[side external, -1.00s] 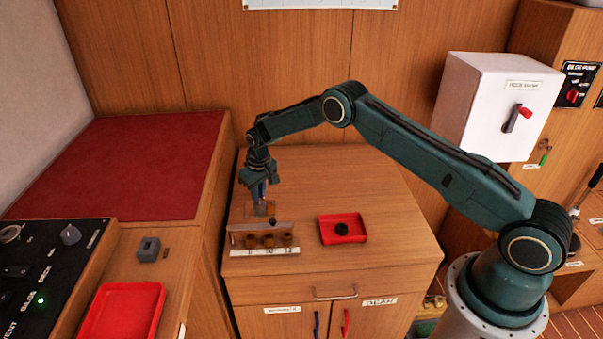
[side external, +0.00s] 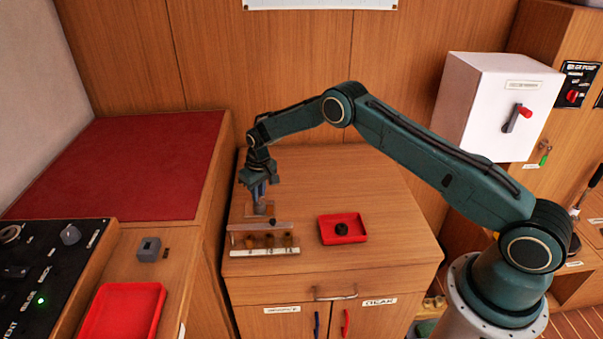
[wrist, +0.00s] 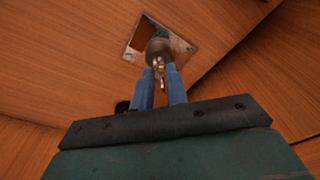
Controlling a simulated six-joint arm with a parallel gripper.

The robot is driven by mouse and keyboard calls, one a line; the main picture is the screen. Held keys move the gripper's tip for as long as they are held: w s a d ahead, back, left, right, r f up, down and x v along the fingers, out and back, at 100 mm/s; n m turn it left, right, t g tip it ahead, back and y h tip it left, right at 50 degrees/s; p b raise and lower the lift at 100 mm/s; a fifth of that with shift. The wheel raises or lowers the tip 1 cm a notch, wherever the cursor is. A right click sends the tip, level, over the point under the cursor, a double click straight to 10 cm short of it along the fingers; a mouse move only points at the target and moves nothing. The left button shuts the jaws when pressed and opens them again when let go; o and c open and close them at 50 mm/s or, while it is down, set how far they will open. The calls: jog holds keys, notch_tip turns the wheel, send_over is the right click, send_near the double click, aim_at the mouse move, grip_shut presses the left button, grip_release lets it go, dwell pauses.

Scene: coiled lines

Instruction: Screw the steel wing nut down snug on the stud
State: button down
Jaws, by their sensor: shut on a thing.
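My gripper (side external: 259,203) points down over a small plate (side external: 250,212) on the wooden cabinet top, behind the rack. In the wrist view, my gripper's two blue fingers (wrist: 162,93) are shut on the steel wing nut (wrist: 159,68), holding its wings between the tips. The nut sits over a rounded metal boss (wrist: 157,48) on the square plate (wrist: 185,50). The stud itself is hidden by the nut and fingers. I cannot tell how far down the nut is on it. In the side view the nut is too small to make out.
A rack (side external: 236,242) with several round brown pieces stands just in front of the plate. A red tray (side external: 357,238) with a dark ring-like piece (side external: 342,229) lies to the right. The cabinet top (side external: 340,180) behind the tray is clear.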

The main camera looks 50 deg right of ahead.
jog(key=shift+f, duration=0.8)
